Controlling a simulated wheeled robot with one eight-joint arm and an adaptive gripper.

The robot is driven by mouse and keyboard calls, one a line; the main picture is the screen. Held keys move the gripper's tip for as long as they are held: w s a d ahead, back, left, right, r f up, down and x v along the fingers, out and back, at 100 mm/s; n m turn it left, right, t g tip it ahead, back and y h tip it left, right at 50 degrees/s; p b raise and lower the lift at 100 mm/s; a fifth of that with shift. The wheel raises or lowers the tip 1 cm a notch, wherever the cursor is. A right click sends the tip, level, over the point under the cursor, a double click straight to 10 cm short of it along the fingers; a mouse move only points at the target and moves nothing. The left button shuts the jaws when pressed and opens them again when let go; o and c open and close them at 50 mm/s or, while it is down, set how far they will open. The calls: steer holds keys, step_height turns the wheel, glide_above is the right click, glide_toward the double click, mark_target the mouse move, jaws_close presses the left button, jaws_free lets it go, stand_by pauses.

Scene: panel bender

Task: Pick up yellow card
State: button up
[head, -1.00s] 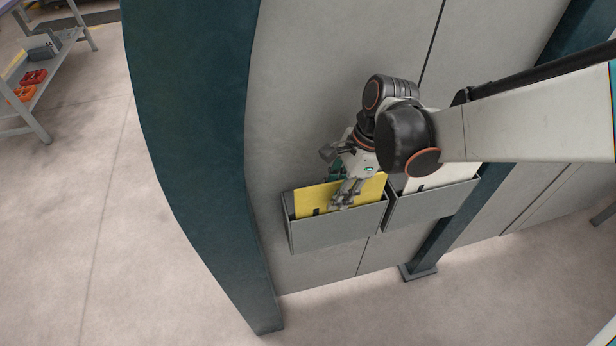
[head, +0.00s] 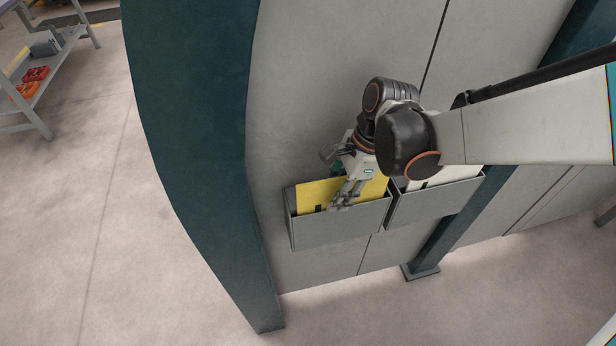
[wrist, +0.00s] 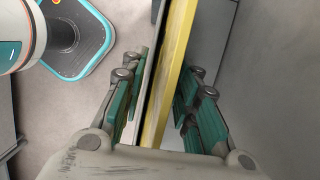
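The yellow card (head: 317,192) stands in the left grey wall holder (head: 336,230), its upper part showing above the rim. My gripper (head: 343,199) points down at the card's right part in the head view, with one finger in front of it. In the wrist view the card (wrist: 171,72) runs as a yellow strip between the two fingers of my gripper (wrist: 163,98). The fingers are apart, one on each side, with a visible gap on the right side. A pale strip runs beside the card on its left. The lower part of the card is hidden in the holder.
A second grey holder (head: 436,203) with a white card (head: 432,178) hangs just right, partly behind my arm. A dark teal post (head: 200,130) stands left of the panel. A shelf with red and orange items (head: 36,74) is far left. The floor between is clear.

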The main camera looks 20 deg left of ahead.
steer(key=shift+c, duration=0.3)
jaws_close()
steer(key=shift+r, duration=0.1)
